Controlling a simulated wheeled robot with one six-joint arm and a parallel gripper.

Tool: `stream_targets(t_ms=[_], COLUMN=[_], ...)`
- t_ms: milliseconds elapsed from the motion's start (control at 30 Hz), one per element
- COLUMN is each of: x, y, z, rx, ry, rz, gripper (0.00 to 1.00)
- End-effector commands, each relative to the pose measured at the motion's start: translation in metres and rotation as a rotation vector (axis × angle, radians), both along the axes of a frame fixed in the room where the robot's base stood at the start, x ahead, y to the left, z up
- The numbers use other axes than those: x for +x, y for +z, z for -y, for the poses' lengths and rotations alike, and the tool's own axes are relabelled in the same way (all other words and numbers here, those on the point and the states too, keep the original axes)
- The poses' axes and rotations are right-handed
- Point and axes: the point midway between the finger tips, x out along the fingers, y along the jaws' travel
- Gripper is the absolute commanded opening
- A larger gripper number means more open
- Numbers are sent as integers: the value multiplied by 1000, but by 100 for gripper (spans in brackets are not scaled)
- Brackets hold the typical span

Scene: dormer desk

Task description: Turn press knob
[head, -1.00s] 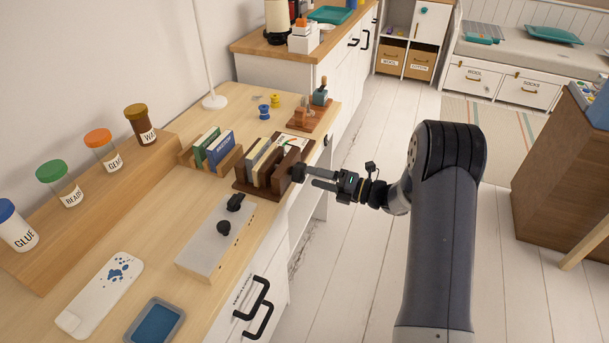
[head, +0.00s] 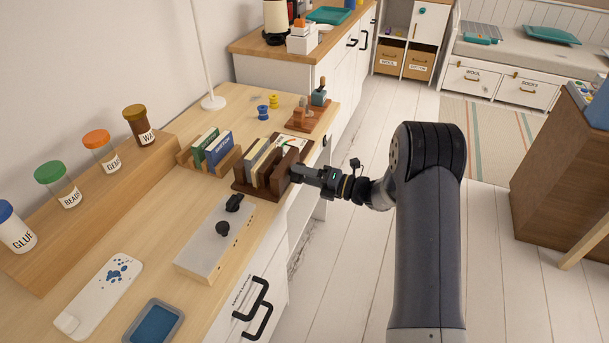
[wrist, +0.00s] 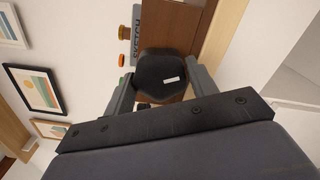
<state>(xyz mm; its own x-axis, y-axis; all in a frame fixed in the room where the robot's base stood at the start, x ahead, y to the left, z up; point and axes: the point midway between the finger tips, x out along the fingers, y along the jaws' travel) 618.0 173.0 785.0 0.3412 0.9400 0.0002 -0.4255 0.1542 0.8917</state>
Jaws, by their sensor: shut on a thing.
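The press (head: 280,180) is a dark brown wooden frame with books or boards in it, standing at the right edge of the desk. Its black knob (wrist: 158,66) faces me in the wrist view and carries a short white mark, tilted slightly. My gripper (head: 298,172) reaches in from the right and is shut on the knob, with a finger on either side of it in the wrist view. In the head view the gripper hides the knob. Brown wood of the press (wrist: 190,40) shows behind the knob.
A pale box with black knobs (head: 215,240) sits in front of the press on the desk. A small book rack (head: 222,165) stands behind it to the left. Wooden tool holders (head: 300,124) are farther back. Open floor lies right of the desk.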

Motion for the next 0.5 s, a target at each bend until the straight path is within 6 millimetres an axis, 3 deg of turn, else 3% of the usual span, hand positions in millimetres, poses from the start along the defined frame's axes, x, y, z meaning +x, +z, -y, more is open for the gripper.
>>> stream_targets(t_ms=[167, 500], x=[0, 0], y=[0, -1], z=[0, 0], rx=[-1, -19], ry=[0, 0], rz=[0, 50], gripper=[31, 31])
